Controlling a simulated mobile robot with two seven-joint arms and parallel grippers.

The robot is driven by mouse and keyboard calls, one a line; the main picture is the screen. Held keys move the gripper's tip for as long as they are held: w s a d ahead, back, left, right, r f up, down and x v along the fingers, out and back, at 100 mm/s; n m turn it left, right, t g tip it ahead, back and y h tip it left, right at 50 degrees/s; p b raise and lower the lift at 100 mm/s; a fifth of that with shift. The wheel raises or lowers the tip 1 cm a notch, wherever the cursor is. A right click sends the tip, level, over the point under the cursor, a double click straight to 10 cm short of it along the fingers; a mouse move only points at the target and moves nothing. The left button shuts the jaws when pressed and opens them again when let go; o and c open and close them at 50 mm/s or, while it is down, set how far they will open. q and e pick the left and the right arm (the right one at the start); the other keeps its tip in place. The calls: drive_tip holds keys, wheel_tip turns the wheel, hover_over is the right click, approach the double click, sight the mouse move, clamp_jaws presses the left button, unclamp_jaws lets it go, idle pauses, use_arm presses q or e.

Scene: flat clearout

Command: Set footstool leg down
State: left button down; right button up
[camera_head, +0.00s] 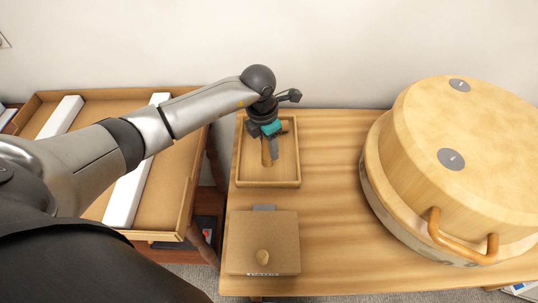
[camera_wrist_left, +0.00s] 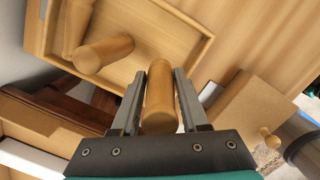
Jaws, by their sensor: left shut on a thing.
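My left gripper (camera_head: 272,147) is over the wooden tray (camera_head: 268,184) in the head view. It is shut on a light wooden footstool leg, which shows between the fingers in the left wrist view (camera_wrist_left: 158,102). The tray rim (camera_wrist_left: 197,50) passes beyond the held leg. I cannot tell whether the held leg touches the tray. My right gripper is not in view.
A brown box (camera_head: 248,228) with a wooden knob (camera_head: 263,256) sits in front of the tray. A big round wooden piece (camera_head: 415,125) with grey discs and a handle (camera_head: 465,248) fills the right. A shallow box with white strips (camera_head: 126,198) stands left. Bare tabletop (camera_head: 330,180) lies between.

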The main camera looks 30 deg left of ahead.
sight(269, 155)
use_arm(q)
drive_tip(key=shift+f+b, duration=0.35)
drive_tip(key=shift+f, duration=1.55)
drive_tip(key=shift+f, duration=0.1)
drive_tip(key=shift+c, duration=2.1)
unclamp_jaws()
drive_tip(key=r, duration=0.4)
drive_tip(key=r+p, duration=0.1)
drive_tip(key=r, duration=0.3)
drive_tip(key=s+r+p, duration=0.1)
drive_tip(key=r, duration=0.3)
drive_tip(key=shift+s+a+r, duration=0.1)
drive_tip(key=shift+a, duration=0.25)
